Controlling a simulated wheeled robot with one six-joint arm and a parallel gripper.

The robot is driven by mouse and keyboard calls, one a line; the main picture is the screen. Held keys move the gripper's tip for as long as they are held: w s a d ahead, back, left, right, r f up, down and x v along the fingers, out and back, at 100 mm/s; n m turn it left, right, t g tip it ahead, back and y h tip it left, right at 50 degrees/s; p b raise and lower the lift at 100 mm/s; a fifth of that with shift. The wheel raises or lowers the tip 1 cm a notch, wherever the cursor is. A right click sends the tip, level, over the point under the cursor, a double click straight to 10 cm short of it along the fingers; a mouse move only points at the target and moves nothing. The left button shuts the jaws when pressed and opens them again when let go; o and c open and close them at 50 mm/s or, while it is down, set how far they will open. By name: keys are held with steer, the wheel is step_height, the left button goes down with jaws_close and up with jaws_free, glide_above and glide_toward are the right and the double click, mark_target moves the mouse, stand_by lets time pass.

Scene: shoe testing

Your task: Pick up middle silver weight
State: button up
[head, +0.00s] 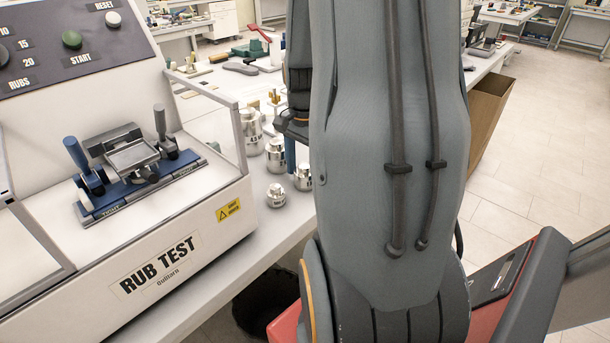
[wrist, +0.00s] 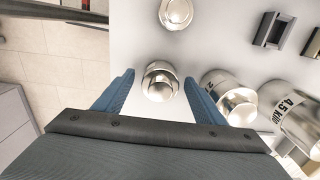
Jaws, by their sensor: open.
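Several silver weights of different sizes stand on the white table. In the wrist view, one silver weight (wrist: 160,84) with a knob on top stands between the two blue fingers of my gripper (wrist: 158,86). The fingers are apart and hold nothing; I cannot tell their exact height over it. It appears to be the weight (head: 303,178) partly behind my arm in the head view. A larger weight (wrist: 228,96) is right of the fingers, and the largest (wrist: 290,115), marked 4.5, is farther right. A small weight (wrist: 176,11) is at the top edge; it also shows in the head view (head: 276,195).
The rub test machine (head: 160,255) stands left of the weights in the head view. Two dark square holders (wrist: 271,30) sit at the top right of the wrist view. The right-hand larger weight is close to the right finger. Floor shows beyond the table's edge.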

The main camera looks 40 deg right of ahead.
jaws_close()
stand_by(0.3)
steer(key=shift+r, duration=0.15)
